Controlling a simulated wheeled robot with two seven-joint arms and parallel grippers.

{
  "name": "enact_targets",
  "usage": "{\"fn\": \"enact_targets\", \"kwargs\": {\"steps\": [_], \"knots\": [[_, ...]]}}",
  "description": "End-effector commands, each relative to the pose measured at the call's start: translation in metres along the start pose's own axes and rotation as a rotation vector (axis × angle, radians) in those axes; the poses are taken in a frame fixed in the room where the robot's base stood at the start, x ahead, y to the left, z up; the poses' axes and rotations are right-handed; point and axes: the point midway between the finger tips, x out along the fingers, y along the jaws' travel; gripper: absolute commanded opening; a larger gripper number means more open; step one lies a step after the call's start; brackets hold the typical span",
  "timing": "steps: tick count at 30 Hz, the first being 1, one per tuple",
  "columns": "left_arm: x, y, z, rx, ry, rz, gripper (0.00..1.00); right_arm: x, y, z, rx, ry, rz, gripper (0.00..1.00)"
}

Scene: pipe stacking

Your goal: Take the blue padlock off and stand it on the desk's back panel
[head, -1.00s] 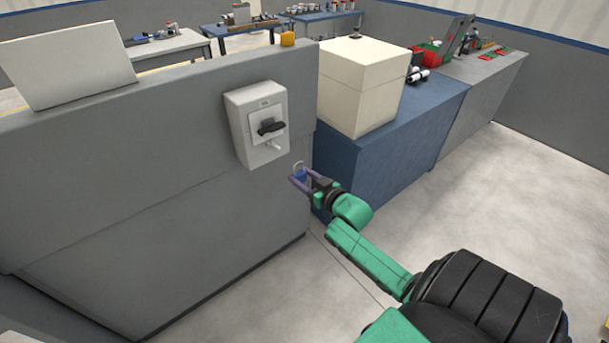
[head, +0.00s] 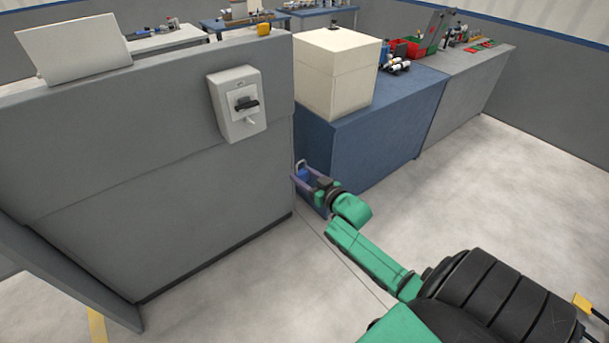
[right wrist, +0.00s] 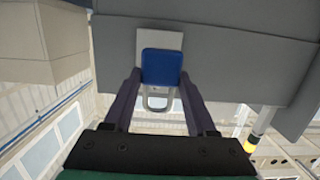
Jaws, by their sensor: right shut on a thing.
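The blue padlock (right wrist: 163,66) is between the fingers of my right gripper (right wrist: 162,77), which is shut on it. Its grey shackle (right wrist: 158,102) points away from the fingertips, toward the bottom of the right wrist view. In the head view the padlock (head: 301,173) is small, with the shackle up, held in the air beside the desk's right end and apart from the switch box. The grey desk's back panel (head: 170,55) has a flat top ledge. The white switch box (head: 238,105) with a black handle hangs on the panel's face. My left gripper is out of view.
A white board (head: 75,48) leans at the left. A blue cabinet (head: 375,125) carrying a cream box (head: 335,75) stands behind the gripper. The floor at the right is open.

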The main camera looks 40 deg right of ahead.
Motion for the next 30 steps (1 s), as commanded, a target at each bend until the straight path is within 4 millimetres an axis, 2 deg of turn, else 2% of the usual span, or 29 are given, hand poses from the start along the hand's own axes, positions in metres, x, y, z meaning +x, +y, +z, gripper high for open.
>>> {"fn": "enact_targets", "kwargs": {"steps": [8,30], "knots": [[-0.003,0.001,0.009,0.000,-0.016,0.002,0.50,-0.003,0.000,-0.001,0.000,0.001,0.000,0.00],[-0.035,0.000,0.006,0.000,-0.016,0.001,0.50,-0.048,0.000,0.005,-0.001,0.001,0.000,0.00]]}}
